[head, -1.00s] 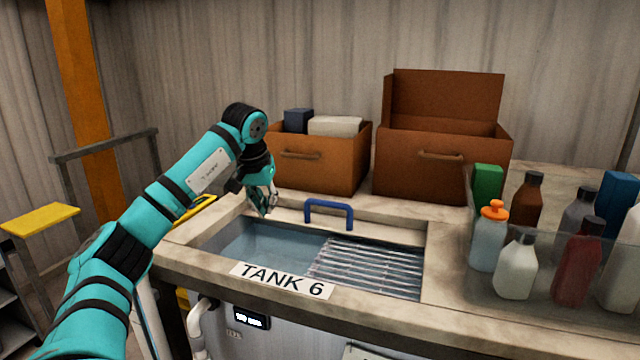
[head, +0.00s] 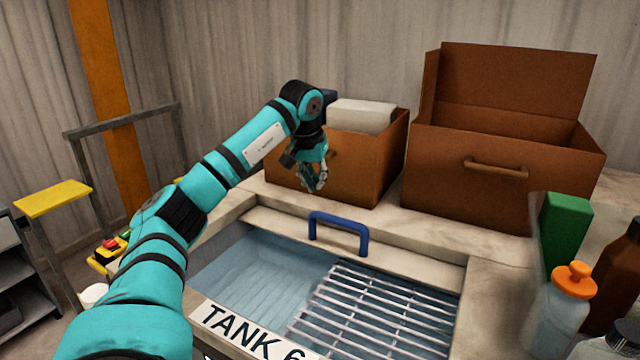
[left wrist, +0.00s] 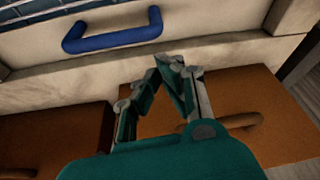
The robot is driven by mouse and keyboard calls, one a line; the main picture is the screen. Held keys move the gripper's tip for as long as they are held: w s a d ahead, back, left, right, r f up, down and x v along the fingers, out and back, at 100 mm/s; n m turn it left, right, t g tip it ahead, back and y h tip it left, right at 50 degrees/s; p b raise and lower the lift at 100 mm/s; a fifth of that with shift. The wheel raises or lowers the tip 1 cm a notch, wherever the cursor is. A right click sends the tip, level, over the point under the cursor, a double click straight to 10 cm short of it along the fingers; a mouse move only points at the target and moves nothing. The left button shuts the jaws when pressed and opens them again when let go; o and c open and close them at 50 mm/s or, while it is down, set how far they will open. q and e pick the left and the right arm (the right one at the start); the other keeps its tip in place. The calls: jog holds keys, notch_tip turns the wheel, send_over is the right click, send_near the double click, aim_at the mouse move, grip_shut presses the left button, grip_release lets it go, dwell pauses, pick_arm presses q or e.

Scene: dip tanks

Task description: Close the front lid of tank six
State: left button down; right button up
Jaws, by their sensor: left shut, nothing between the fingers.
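Tank six (head: 215,318) stands in the bench with its label on the front rim. Its basin is open, with blue liquid on the left and a metal rack (head: 375,315) on the right. A pale lid panel (head: 410,262) with a blue handle (head: 340,234) lies along the tank's back edge; the blue handle also shows in the left wrist view (left wrist: 115,40). My left gripper (head: 317,186) is shut and empty, above the bench behind the tank and in front of a brown box. It is apart from the handle, to its left and farther back. My right gripper is not in view.
A brown box (head: 368,170) holding a white block and a larger open brown box (head: 500,190) stand behind the tank. A clear bin with bottles (head: 570,295) is at the right. A yellow-topped stand (head: 53,198) is at the left.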

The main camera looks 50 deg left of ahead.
pick_arm(q)
jog(key=p+x, duration=0.1)
jog(key=x, duration=0.6)
jog(key=shift+f, duration=0.55)
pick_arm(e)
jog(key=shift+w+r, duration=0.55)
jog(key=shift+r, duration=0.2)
